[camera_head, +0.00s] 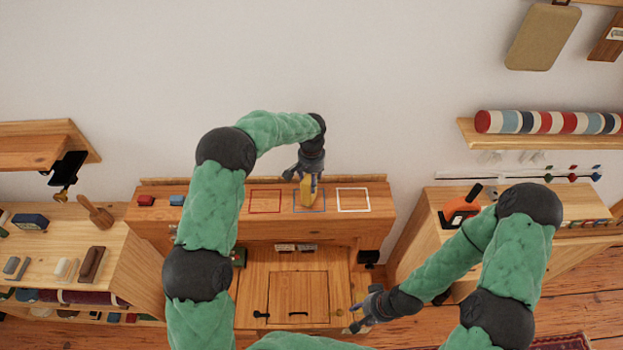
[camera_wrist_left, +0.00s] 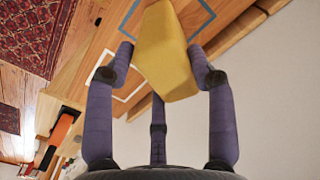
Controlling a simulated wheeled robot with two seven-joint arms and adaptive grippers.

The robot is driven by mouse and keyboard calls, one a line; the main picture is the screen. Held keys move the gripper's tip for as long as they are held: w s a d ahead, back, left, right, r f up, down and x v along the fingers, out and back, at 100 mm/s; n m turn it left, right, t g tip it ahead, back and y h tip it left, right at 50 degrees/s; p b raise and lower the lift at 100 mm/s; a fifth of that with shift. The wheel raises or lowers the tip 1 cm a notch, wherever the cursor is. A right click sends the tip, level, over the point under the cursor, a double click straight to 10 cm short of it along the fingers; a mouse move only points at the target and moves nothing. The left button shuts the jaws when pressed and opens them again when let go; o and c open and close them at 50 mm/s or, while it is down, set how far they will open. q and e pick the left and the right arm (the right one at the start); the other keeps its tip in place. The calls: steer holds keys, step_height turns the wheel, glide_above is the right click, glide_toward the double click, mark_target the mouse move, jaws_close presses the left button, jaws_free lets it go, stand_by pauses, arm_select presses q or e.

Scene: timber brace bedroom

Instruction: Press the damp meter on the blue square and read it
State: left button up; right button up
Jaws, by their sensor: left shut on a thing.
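The yellow damp meter (camera_head: 308,192) is in my left gripper (camera_head: 303,172), above the blue square outline (camera_head: 324,203) on the wooden bench top. In the left wrist view the yellow meter (camera_wrist_left: 165,50) sits between the fingers (camera_wrist_left: 160,70), and part of the blue outline (camera_wrist_left: 205,15) shows beyond it. I cannot tell whether the meter's tip touches the wood. No reading or display shows on the visible faces. My right gripper (camera_head: 364,308) is low at the right of the bench, with its fingers apart and nothing seen in them.
A red outline (camera_head: 265,212) lies left of the blue one and a white outline (camera_head: 353,211) right of it. An orange tool (camera_head: 460,208) stands on the right cabinet.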

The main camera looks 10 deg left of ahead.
arm_select(q)
steer(key=shift+w+r+p, duration=0.1)
steer(key=shift+r+p, duration=1.35)
steer(key=shift+r, duration=2)
